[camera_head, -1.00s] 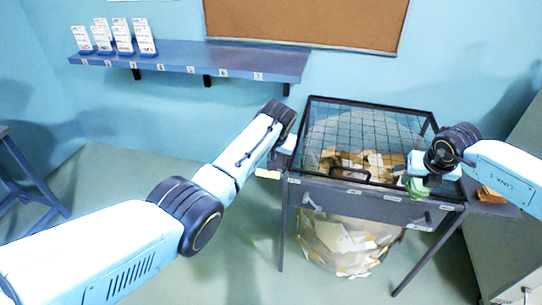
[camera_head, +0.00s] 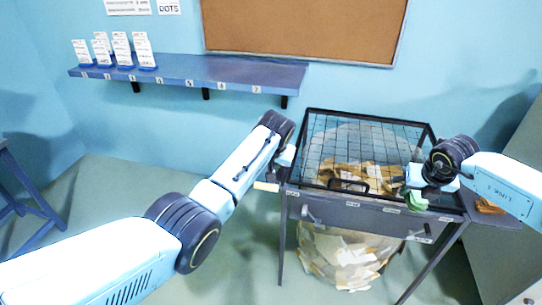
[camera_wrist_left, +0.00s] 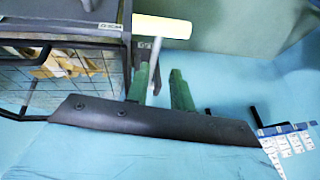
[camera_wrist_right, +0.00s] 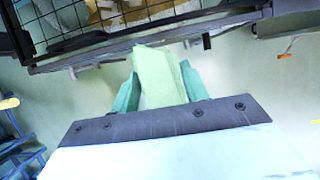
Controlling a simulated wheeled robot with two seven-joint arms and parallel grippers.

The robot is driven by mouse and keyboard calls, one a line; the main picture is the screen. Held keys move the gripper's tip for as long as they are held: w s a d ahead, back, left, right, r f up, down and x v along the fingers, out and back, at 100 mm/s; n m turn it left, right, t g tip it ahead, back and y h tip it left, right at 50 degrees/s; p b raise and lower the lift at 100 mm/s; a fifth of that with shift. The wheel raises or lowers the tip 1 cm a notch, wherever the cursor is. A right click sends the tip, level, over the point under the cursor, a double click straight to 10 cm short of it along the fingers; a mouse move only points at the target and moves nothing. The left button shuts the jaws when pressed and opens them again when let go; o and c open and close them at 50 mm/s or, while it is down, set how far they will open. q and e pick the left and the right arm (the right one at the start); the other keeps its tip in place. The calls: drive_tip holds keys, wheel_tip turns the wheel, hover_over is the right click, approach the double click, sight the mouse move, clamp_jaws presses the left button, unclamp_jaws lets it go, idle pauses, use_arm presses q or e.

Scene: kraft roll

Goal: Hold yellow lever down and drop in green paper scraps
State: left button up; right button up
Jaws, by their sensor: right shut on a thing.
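The yellow lever (camera_head: 266,187) sticks out at the left front corner of the mesh-topped bin (camera_head: 392,213). In the left wrist view the lever (camera_wrist_left: 164,26) is a pale yellow bar on a thin metal rod, just beyond my fingertips. My left gripper (camera_wrist_left: 160,78) has its fingers apart with nothing clearly held between them; in the head view it is mostly hidden by its own wrist. My right gripper (camera_wrist_right: 158,78) is shut on the green paper scraps (camera_wrist_right: 155,65). The green scraps (camera_head: 416,202) hang by the bin's right front edge in the head view.
The mesh lid (camera_head: 365,150) covers brown scraps (camera_head: 355,178) inside the bin. A full bag of paper (camera_head: 345,258) hangs below between the legs. Orange scraps (camera_head: 488,206) lie on a side ledge at right. A wall shelf (camera_head: 220,73) holds white cards at the back left.

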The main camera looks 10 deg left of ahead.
use_arm(q)
drive_tip(key=v, duration=1.1)
drive_tip(key=shift+r, duration=0.2)
